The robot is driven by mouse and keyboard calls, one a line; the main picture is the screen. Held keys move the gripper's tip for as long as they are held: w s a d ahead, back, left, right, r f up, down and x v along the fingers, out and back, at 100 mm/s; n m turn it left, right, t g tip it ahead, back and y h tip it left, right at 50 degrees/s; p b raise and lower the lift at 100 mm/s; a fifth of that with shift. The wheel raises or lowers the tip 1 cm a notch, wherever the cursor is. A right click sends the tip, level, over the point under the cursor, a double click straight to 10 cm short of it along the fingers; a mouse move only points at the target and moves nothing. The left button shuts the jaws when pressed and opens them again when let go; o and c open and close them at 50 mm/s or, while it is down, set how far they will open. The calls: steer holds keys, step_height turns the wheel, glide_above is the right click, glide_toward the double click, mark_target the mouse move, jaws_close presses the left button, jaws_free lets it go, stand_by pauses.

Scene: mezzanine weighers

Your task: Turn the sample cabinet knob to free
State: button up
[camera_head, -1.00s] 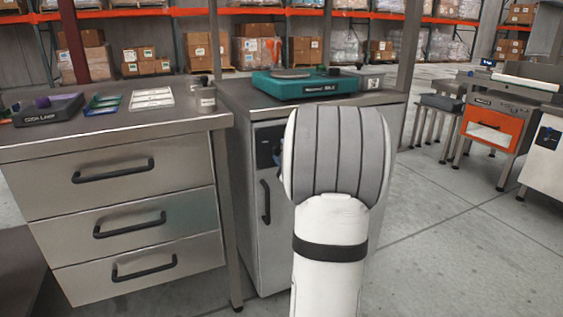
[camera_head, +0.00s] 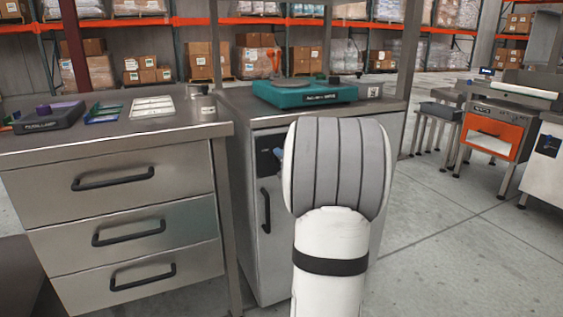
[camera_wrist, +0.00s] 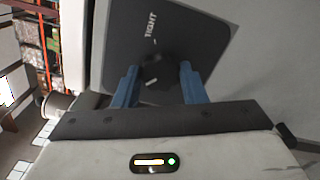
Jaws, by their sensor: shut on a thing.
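The sample cabinet (camera_head: 285,215) is a grey steel cabinet with a black upright handle. A dark plate (camera_head: 266,150) is high on its door. In the wrist view this plate (camera_wrist: 190,38) fills the top middle and bears the word TIGHT. A round black knob (camera_wrist: 152,74) with a pale mark on its near edge sits on the plate. My gripper (camera_wrist: 160,67) is shut on the knob, with one blue finger at each side.
A teal scale (camera_head: 305,97) stands on the cabinet top. A steel drawer bench (camera_head: 45,190) with a dark device (camera_head: 50,117) and trays stands close on the left. Open floor (camera_head: 450,240) lies to the right, before an orange-fronted machine (camera_head: 493,133).

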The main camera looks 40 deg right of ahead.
steer(key=shift+n, duration=1.1)
steer(key=o, duration=1)
steer(key=shift+s, duration=0.1)
steer(key=p+v, duration=0.2)
steer(key=v, duration=0.5)
steer(key=shift+s, duration=0.3)
steer(key=shift+a, duration=0.1)
